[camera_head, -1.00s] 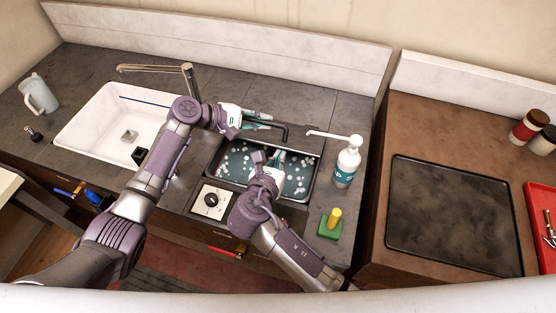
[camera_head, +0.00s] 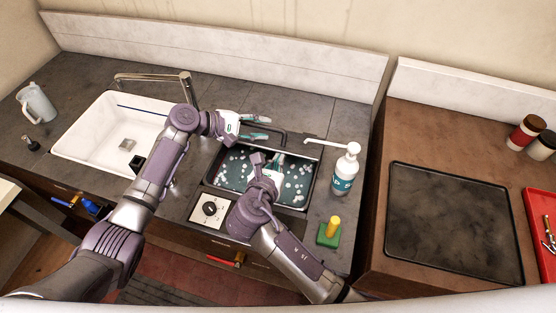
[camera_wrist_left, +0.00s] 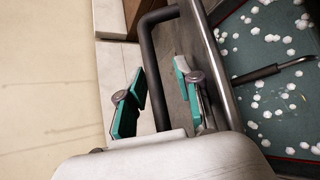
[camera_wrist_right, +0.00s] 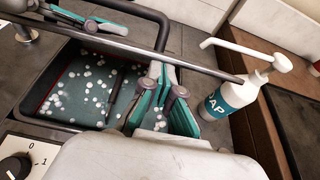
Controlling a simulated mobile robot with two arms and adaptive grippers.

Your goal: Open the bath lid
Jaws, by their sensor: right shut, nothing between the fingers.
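The bath (camera_head: 310,180) is a dark-rimmed rectangular basin in the counter, showing a teal surface dotted with white specks. I cannot make out a separate solid lid over it. A black bent bar (camera_head: 272,131) stands at its back edge; it also shows in the left wrist view (camera_wrist_left: 148,50). My left gripper (camera_head: 255,127) is open at this bar, with its teal fingers apart on either side of it in the left wrist view (camera_wrist_left: 157,95). My right gripper (camera_head: 279,160) is shut and empty over the bath, its fingers close together in the right wrist view (camera_wrist_right: 166,90).
A white pump bottle (camera_head: 345,170) stands right of the bath, its spout reaching toward the rim. A white sink (camera_head: 90,130) lies left.

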